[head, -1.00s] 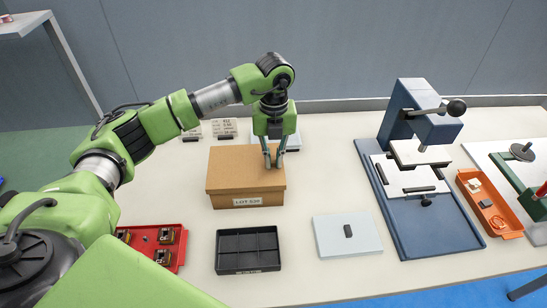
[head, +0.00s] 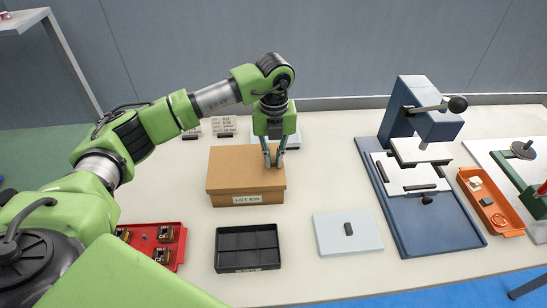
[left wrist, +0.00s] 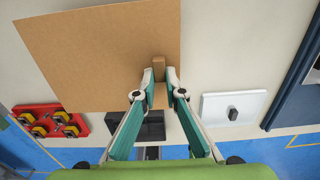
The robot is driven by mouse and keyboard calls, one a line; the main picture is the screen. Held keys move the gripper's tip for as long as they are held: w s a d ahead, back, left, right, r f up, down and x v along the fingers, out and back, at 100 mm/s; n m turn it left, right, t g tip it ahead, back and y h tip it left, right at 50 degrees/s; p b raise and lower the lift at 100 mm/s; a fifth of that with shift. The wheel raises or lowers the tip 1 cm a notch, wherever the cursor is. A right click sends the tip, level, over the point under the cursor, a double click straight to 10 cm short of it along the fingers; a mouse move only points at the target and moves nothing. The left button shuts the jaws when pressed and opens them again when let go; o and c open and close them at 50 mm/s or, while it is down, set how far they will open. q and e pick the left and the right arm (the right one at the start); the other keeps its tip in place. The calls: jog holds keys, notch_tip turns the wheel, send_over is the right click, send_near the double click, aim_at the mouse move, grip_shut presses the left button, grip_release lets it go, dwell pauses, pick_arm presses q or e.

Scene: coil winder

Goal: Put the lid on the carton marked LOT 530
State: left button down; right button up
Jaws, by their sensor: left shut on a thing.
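A brown carton (head: 225,200) stands on the table with a white label on its front; the label begins with LOT, but its digits are too small to read surely. A brown lid (head: 232,165) covers its top and also fills much of the left wrist view (left wrist: 100,50). My left gripper (head: 274,163) is over the lid's right part, pointing down. In the left wrist view its fingertips (left wrist: 159,76) are shut on the lid's small brown grip block (left wrist: 159,64). The lid appears to sit level on the carton; any thin gap is not visible. My right gripper is not in view.
A black divided tray (head: 248,265) and a grey plate with a black knob (head: 330,242) lie in front. A red tray (head: 181,237) is at left. A blue press (head: 440,240) and an orange tray (head: 497,217) stand at right. Bare table surrounds the carton.

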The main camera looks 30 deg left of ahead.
pick_arm(q)
jog(key=shift+f, duration=0.1)
jog(key=c, duration=1.5)
grip_release()
jog(key=shift+r+p, duration=2.3)
jog(key=shift+r, duration=1.25)
